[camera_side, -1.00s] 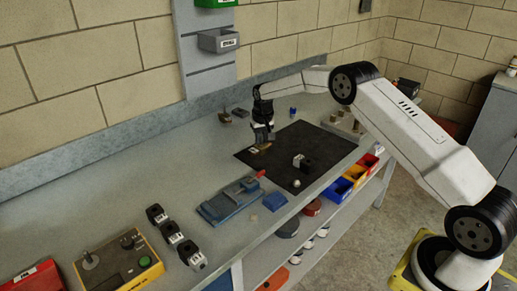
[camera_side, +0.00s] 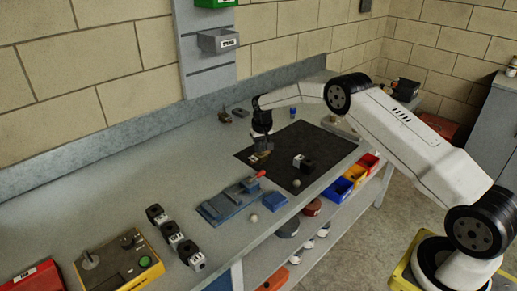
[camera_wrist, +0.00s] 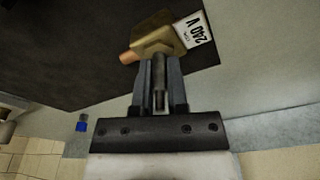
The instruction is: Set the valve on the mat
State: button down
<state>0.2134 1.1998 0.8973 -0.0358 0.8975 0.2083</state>
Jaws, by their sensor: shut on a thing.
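The valve (camera_wrist: 160,43) has a brass-coloured body, a copper-coloured stub at its left and a white label reading 240 V. My gripper (camera_wrist: 159,66) is shut on it, with the body at the fingertips. In the side view my gripper (camera_side: 262,143) points down over the back left part of the black mat (camera_side: 288,140), and the valve (camera_side: 258,157) shows small below it. The mat also shows dark in the wrist view (camera_wrist: 70,45). The valve is at or just above the mat; I cannot tell if it touches.
A blue vise-like fixture (camera_side: 230,203) with a red handle stands left of the mat. A blue cylinder (camera_side: 293,112) stands behind it.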

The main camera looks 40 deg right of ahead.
aim_at(262, 157)
jog(key=c, duration=0.6)
grip_release()
jog(key=shift+c, duration=0.2)
jog(key=shift+r, duration=0.1)
notch_tip(262, 157, up, 12)
jog(key=s, duration=0.1)
jog(key=shift+s+a, duration=0.3)
jog(key=shift+a, duration=0.05)
jog(key=s+a+n, duration=0.1)
jog(key=s+a, duration=0.3)
jog(key=s, duration=0.7)
jog(key=s+a+f+n, duration=0.1)
jog(key=s+a, duration=0.4)
jog(key=s, duration=0.6)
jog(key=s+a+n+t, duration=0.1)
jog(key=s+a, duration=0.3)
jog(key=s, duration=0.7)
jog(key=shift+a+f+n+y, duration=0.2)
jog(key=shift+n+y, duration=0.2)
jog(key=shift+n, duration=0.4)
